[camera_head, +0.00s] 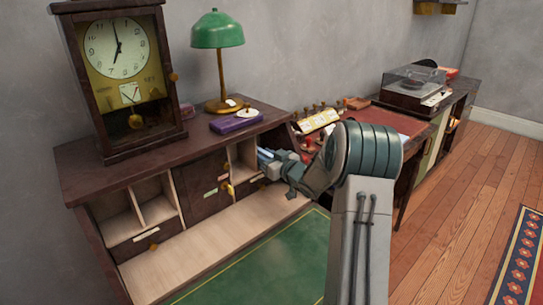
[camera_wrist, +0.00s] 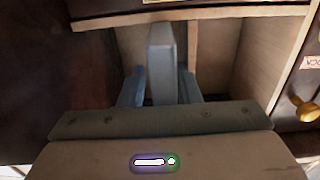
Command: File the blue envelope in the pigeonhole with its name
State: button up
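My gripper (camera_wrist: 161,85) reaches into an open pigeonhole on the right part of the desk's upper unit. Its two bluish fingers sit on either side of a grey-blue upright slab, seen edge-on, which appears to be the blue envelope (camera_wrist: 160,55). The fingers look closed against it. The slab stands inside the pigeonhole, left of a thin wooden divider (camera_wrist: 193,45). In the head view my gripper (camera_head: 268,157) is at the pigeonhole front, partly hidden by my wrist. The label strip (camera_wrist: 165,1) above the opening is cut off and unreadable.
A clock (camera_head: 118,75), green lamp (camera_head: 217,35) and purple box (camera_head: 236,121) stand on top. The green desk mat (camera_head: 265,262) is clear.

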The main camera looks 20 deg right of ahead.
jog(key=shift+s+a+f, duration=0.1)
jog(key=shift+a+f, duration=0.05)
jog(key=shift+a, duration=0.35)
jog(key=shift+s+d, duration=0.1)
jog(key=shift+s, duration=0.1)
jog(key=v, duration=1.3)
jog(key=shift+s+d+r+p, duration=0.2)
jog(key=shift+d+r+p, duration=0.1)
jog(key=shift+d, duration=0.2)
